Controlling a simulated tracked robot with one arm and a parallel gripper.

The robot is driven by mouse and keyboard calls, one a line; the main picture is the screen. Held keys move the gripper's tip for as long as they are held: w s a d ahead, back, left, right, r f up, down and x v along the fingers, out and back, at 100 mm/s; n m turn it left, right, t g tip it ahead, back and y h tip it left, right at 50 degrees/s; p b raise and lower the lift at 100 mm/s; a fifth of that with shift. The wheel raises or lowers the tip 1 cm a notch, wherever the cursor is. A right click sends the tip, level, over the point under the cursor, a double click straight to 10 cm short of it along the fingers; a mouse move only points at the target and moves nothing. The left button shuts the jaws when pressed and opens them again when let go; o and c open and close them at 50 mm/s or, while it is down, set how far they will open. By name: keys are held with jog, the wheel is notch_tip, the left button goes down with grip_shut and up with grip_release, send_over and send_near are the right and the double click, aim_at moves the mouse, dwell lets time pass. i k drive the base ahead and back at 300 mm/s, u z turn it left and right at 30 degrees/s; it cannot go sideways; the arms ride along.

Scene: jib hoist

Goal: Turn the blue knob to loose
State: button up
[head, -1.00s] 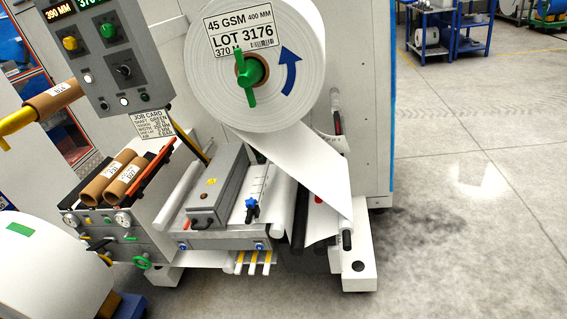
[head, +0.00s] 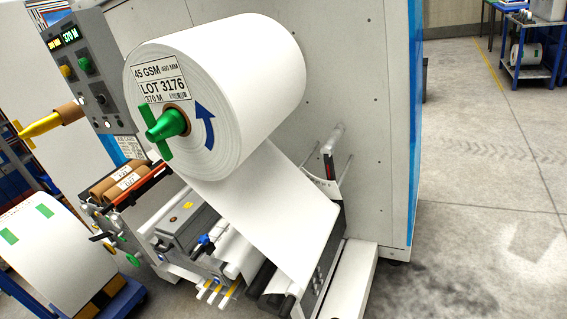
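A small blue knob (head: 204,240) sits on the grey unit (head: 186,225) below the large white paper roll. It is small in the picture, and I cannot read any marking or setting on it. Smaller blue parts show on the front edge of the same unit, too small to make out well. My gripper is not in view.
The paper roll (head: 225,95) hangs above the knob with a green handle (head: 165,124) sticking out of its core. Its paper web (head: 270,205) slopes down right of the knob. A control panel (head: 85,75) and a blue cart with a white roll (head: 45,250) are left. Floor (head: 475,170) is clear at right.

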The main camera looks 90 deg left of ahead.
aim_at(204, 240)
jog(key=z, duration=0.05)
jog(key=i, duration=0.8)
jog(key=u, duration=2.55)
